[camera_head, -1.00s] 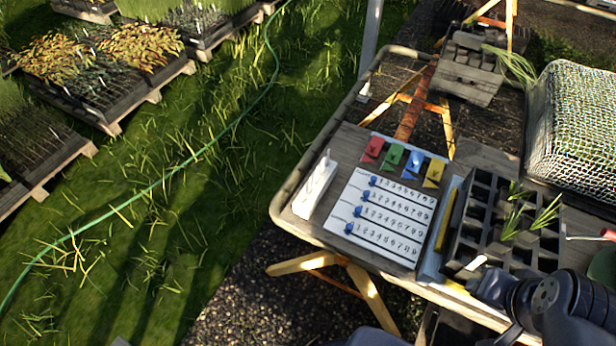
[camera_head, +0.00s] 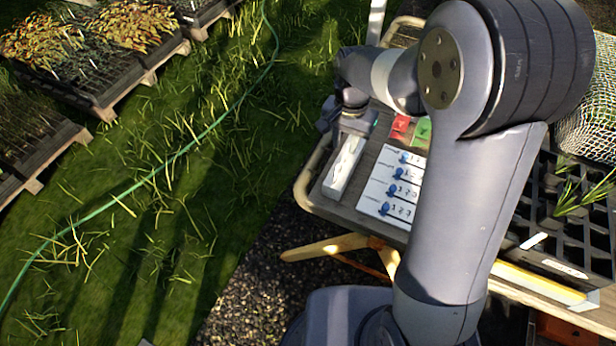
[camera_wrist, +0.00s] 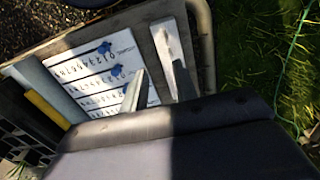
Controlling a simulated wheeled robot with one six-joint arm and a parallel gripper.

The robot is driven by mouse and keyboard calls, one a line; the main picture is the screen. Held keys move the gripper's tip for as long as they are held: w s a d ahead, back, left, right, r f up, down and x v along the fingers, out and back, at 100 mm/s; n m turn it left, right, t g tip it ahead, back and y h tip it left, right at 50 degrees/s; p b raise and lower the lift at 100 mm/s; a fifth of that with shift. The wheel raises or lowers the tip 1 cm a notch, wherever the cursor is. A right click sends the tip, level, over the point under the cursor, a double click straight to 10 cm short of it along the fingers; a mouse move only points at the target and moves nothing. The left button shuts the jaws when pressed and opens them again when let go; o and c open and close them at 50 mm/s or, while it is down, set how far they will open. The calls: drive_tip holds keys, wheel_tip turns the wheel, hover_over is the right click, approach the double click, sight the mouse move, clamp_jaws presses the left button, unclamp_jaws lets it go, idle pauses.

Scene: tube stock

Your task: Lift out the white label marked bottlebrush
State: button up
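A long white holder (camera_head: 344,166) lies at the left end of the table; in the wrist view it is a pale bar (camera_wrist: 172,48) near the table's edge. No label marked bottlebrush can be read, and I cannot make out separate labels in the holder. My gripper (camera_wrist: 160,77) points toward the holder, with its two fingers apart and no object visible between them. In the head view my gripper (camera_head: 340,115) hangs by the holder's far end, its fingers too small to judge. I cannot tell whether it touches the holder.
A white number board (camera_head: 393,188) with blue pegs lies beside the holder. Red (camera_head: 401,124) and green (camera_head: 421,131) cards are behind it. A black cell tray (camera_head: 560,235) with seedlings and pale labels stands right. My arm hides the table's middle. Grass borders the left.

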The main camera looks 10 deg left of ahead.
hover_over(337, 167)
wheel_tip(337, 167, down, 5)
drive_tip(key=shift+w+f+p, duration=0.2)
drive_tip(key=shift+f+p, duration=0.8)
drive_tip(key=shift+f, duration=2.1)
drive_tip(key=shift+c, duration=0.3)
clamp_jaws()
